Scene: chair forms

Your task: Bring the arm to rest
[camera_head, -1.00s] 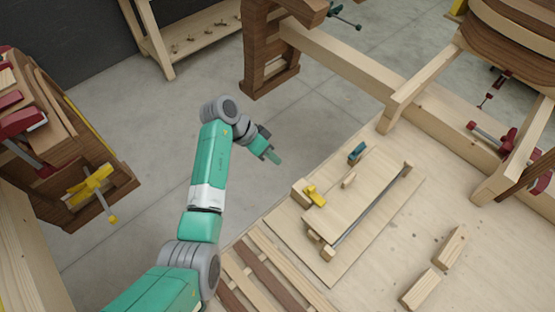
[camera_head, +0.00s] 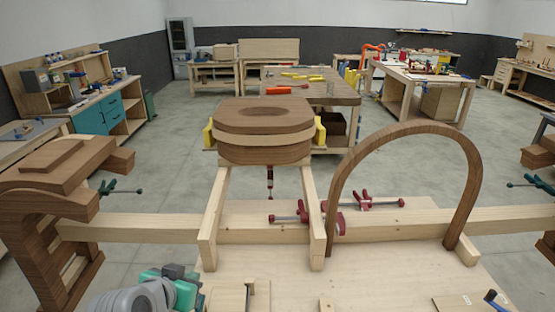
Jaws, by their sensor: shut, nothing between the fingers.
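The end of my arm, in green and grey, shows at the bottom left of the head view. My gripper (camera_head: 180,281) is at the far end of it, low in the picture, with its fingers hard to make out. It is shut and holds nothing. It sits to the left of the light wooden bench top and appears apart from the wooden parts around it.
A bench (camera_head: 390,228) spans the front, with light wooden legs, a laminated dark seat form (camera_head: 264,125), a curved wooden hoop (camera_head: 405,135) and red clamps (camera_head: 365,200). A dark wooden support (camera_head: 45,210) stands at left. Open floor and more workbenches lie behind.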

